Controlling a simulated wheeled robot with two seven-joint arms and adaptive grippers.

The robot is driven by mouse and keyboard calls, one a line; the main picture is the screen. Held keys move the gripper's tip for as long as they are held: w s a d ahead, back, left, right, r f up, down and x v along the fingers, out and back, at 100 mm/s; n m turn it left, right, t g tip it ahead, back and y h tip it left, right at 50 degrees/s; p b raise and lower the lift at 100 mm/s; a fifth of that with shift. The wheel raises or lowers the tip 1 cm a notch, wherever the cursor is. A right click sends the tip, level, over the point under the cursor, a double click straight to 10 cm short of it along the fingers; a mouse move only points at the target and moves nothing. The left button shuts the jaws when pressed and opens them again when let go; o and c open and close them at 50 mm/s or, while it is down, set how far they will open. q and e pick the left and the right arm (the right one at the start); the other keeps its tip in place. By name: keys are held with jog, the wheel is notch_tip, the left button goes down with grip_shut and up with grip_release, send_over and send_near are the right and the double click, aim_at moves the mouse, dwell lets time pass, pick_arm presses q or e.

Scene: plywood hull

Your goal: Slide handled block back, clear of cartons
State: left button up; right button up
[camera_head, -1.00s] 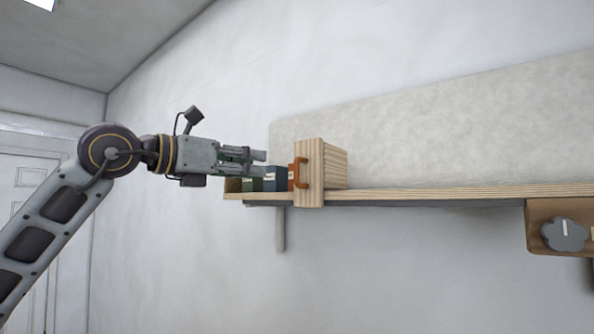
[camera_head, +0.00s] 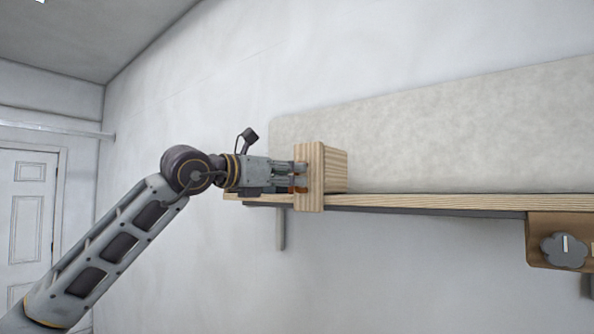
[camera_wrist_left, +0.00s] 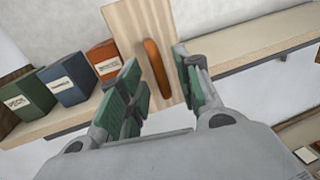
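The handled block (camera_head: 333,168) is pale striped wood and stands upright on the shelf in the head view; it also shows in the wrist view (camera_wrist_left: 130,30). Its orange-brown handle (camera_wrist_left: 157,68) lies between the green-padded fingers of my left gripper (camera_wrist_left: 162,90), with gaps visible on both sides. The left gripper (camera_head: 304,176) is open at the block's front. In the wrist view, an orange carton (camera_wrist_left: 104,58), a blue carton (camera_wrist_left: 67,78) and a green carton (camera_wrist_left: 31,96) stand in a row left of the block. In the head view my gripper mostly hides the cartons.
The wooden shelf (camera_head: 430,200) runs right from the block, and its top looks clear there. A pale panel (camera_head: 440,140) rises behind it. A wooden box with a grey knob (camera_head: 565,251) hangs below the shelf at right. A bracket (camera_head: 280,230) is underneath.

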aim_at(319, 178)
pick_arm(q)
jog(key=shift+p+x, duration=0.4)
jog(key=shift+x, duration=0.85)
grip_shut()
